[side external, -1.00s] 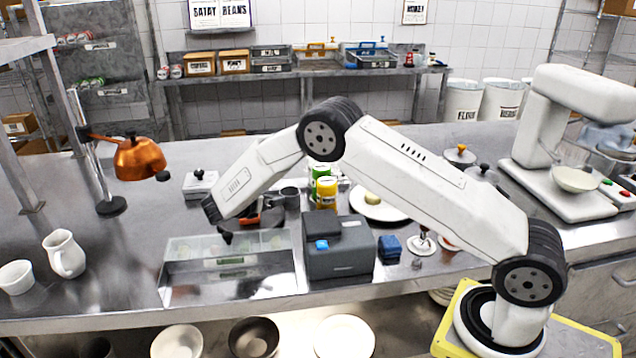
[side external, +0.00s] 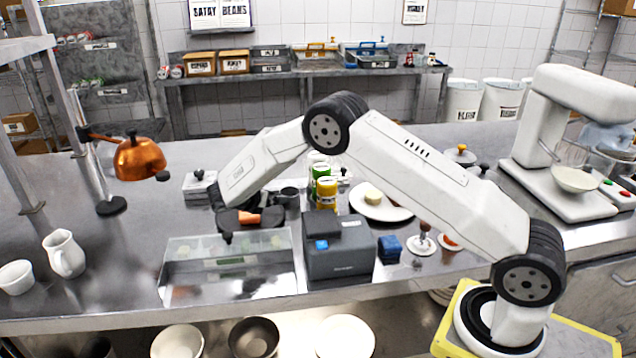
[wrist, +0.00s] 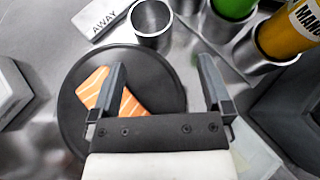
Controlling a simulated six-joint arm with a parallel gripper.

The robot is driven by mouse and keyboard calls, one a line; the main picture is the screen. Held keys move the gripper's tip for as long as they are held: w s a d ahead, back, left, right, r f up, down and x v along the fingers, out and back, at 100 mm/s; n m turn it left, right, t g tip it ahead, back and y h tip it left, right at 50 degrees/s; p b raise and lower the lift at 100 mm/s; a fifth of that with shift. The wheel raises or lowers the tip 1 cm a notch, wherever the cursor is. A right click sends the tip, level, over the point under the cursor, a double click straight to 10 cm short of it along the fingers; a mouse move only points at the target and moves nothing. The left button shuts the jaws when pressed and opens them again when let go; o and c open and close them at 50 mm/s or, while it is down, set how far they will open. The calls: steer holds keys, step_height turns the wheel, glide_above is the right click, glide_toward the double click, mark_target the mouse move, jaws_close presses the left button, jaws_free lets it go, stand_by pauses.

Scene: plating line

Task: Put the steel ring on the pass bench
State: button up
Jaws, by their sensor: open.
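A short, open-topped steel ring (wrist: 152,24) stands upright just beyond a round black plate (wrist: 75,118) in the wrist view. In the side view it appears as a dark grey cylinder (side external: 290,196) behind the plate (side external: 272,219). My gripper (wrist: 160,80) is open and empty; its fingers are apart over the right part of the plate, short of the ring. In the side view my gripper (side external: 227,230) is at the plate's left. An orange-and-white salmon piece (wrist: 112,95) lies on the plate beside the left finger. I cannot tell which surface is the pass bench.
A steel worktop (side external: 130,255) has free room at left. A copper lamp (side external: 138,160) overhangs it. Green (side external: 326,188) and yellow (side external: 327,194) bottles stand right of the ring. A clear-sided bin (side external: 215,262) and grey box (side external: 338,255) are in front. An "AWAY" label (wrist: 103,18) lies nearby.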

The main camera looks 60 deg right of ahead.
mark_target(289, 193)
steer(key=d+g+y, duration=0.1)
steer(key=d+y, duration=0.2)
steer(key=y, duration=0.1)
steer(key=shift+d+r, duration=0.15)
steer(key=shift+d, duration=0.25)
steer(key=shift+w+d+r+y, duration=0.2)
steer(key=shift+d+y, duration=0.1)
steer(key=shift+y, duration=0.3)
steer(key=shift+w+d+r+y, duration=0.2)
steer(key=shift+d+y, duration=0.1)
steer(key=shift+y, duration=0.3)
steer(key=shift+w+d+r+t+y, duration=0.4)
steer(key=shift+d+r+y, duration=0.1)
steer(key=shift+y, duration=0.2)
steer(key=shift+f, duration=0.1)
steer(key=shift+x, duration=1.2)
steer(key=shift+d+f, duration=0.1)
steer(key=shift+x, duration=2.5)
steer(key=shift+s+d, duration=0.1)
steer(key=shift+d, duration=0.05)
